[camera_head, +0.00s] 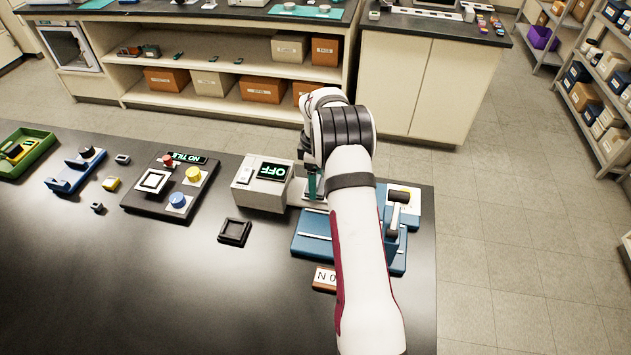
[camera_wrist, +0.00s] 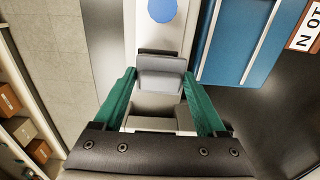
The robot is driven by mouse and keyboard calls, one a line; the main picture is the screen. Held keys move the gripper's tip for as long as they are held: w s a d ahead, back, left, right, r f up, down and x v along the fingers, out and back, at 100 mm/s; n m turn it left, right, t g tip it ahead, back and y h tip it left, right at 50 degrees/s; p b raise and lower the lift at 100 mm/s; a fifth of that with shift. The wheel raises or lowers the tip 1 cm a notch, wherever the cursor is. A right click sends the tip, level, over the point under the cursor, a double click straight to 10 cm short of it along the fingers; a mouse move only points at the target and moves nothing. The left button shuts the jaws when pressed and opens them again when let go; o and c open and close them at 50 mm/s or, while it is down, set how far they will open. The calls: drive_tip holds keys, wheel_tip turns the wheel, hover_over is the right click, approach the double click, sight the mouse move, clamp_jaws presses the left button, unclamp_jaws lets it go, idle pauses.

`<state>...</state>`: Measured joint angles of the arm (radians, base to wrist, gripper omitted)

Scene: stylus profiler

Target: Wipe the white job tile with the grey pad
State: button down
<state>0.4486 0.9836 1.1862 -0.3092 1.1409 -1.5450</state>
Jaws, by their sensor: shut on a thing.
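My gripper (camera_wrist: 159,78) has green fingers, shut on the grey pad (camera_wrist: 160,72) in the wrist view. The pad is over a pale strip next to the blue stand. In the camera_head view my gripper (camera_head: 313,185) is just right of the grey instrument (camera_head: 262,185) whose display reads OFF, and my arm hides most of it. I cannot make out the white job tile for certain in either view. A black fixture (camera_head: 140,205) with a white square frame has a display reading NO TILE.
The blue stand (camera_head: 310,240) with rails is partly behind my arm, with a sign (camera_head: 324,278) in front. A small black tray (camera_head: 234,232) looks empty. A blue holder (camera_head: 72,172) and green tray (camera_head: 32,157) stand left. The front of the dark bench (camera_head: 170,290) is clear.

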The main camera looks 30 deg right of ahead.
drive_tip(key=shift+w+d, duration=0.15)
drive_tip(key=shift+r, duration=3.05)
